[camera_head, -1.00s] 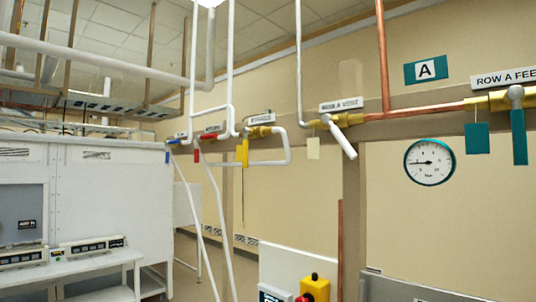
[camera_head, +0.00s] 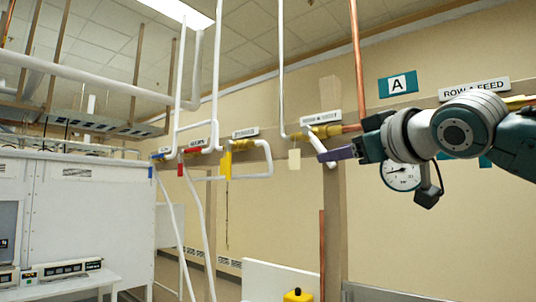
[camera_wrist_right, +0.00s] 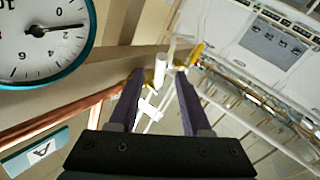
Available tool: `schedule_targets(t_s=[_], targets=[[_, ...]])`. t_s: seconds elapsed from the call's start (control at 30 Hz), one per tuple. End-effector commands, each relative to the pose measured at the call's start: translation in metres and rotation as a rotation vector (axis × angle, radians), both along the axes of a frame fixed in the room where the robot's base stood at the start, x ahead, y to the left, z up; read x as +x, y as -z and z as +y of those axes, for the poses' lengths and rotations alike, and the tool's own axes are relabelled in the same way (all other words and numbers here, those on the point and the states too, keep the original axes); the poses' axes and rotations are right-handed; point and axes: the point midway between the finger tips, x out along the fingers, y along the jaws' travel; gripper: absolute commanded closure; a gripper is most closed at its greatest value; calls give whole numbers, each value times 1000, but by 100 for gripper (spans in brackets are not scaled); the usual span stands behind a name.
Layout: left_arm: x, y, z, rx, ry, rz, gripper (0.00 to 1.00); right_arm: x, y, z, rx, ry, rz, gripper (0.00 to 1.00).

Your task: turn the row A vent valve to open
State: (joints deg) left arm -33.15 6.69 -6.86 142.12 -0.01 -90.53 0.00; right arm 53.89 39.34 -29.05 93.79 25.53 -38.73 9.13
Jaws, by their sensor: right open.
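The row A vent valve is a brass body (camera_head: 326,131) on the copper pipe, under a white label (camera_head: 320,119). Its white lever handle (camera_head: 318,147) slants down to the right, across the pipe line. My right gripper (camera_head: 326,156) comes in from the right, its purple fingers at the lower part of the handle and covering some of it. In the right wrist view the fingers (camera_wrist_right: 160,78) are apart, with a white cylindrical piece, apparently the handle, between their tips. I cannot tell whether they touch it. My left gripper is not in view.
A cream tag (camera_head: 294,159) hangs left of the valve. The gauge (camera_head: 402,175) is partly behind my right arm. The row A feed label (camera_head: 474,88) is above the arm. A beige post (camera_head: 334,220) stands below the valve.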

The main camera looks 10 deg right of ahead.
Motion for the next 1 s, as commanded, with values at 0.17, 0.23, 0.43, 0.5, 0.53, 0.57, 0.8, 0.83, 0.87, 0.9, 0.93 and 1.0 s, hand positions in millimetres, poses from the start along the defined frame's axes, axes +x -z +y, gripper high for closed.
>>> schedule_targets(t_s=[0.17, 0.23, 0.43, 0.5, 0.53, 0.57, 0.8, 0.83, 0.87, 0.9, 0.93, 1.0], targets=[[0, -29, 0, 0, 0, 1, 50, 28, -7, 6, 1, 0, 4, 52], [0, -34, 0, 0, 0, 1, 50, 38, -6, 7, 2, 1, 2, 52], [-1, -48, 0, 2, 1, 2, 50, 60, -4, 11, 0, -1, 1, 52], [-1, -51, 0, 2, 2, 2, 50, 65, -3, 12, 0, 0, 2, 52], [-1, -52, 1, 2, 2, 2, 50, 67, -3, 12, 1, 0, 2, 52], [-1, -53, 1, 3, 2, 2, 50, 69, -3, 12, 1, -1, 1, 52], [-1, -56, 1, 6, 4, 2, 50, 75, -1, 13, -2, 1, -1, 52], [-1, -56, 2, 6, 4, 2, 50, 75, -1, 13, -3, 0, 0, 52], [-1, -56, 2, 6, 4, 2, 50, 75, -1, 13, -3, 0, 0, 52], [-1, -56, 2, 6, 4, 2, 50, 75, 0, 13, -3, 0, 0, 52], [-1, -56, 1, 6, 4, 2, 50, 75, 0, 13, -3, 0, 0, 52], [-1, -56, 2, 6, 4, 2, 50, 75, 0, 13, -2, 0, 0, 52]])
